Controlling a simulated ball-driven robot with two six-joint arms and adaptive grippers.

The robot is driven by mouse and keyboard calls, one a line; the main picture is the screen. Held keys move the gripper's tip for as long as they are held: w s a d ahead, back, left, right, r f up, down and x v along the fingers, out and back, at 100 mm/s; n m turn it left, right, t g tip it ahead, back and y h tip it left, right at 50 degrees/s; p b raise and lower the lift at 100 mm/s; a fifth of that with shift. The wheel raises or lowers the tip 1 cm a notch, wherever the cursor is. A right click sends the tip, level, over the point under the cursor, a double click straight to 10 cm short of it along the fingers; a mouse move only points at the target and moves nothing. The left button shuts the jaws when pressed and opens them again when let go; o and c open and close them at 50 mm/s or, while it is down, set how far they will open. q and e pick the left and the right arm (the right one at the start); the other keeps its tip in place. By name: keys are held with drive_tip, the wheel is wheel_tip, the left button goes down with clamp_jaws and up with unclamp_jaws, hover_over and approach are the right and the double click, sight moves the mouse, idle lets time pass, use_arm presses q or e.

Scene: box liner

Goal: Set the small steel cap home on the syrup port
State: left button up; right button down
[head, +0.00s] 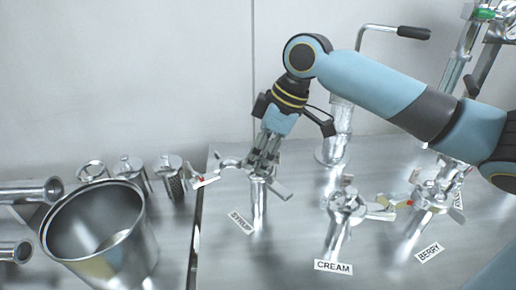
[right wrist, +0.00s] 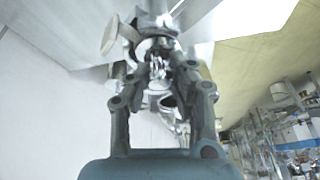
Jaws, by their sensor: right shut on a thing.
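My right gripper (head: 262,168) is directly above the syrup port (head: 259,207), a steel post behind the SYRUP label (head: 240,221). Its fingers point down and are shut on a small steel thing, probably the small steel cap, mostly hidden between the fingertips. In the right wrist view the fingertips (right wrist: 160,72) close on shiny metal, with bright fittings just beyond. I cannot tell whether the cap touches the port or sits level on it. My left gripper is not in view.
Steel ports with CREAM (head: 333,266) and BERRY (head: 429,252) labels stand to the right. A steel column with a black-handled lever (head: 413,32) rises behind. Bare counter lies in front.

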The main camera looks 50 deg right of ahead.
drive_tip(key=shift+f, duration=0.15)
drive_tip(key=c, duration=1.1)
unclamp_jaws()
drive_tip(key=v, duration=1.2)
drive_tip(key=shift+a+f, duration=0.1)
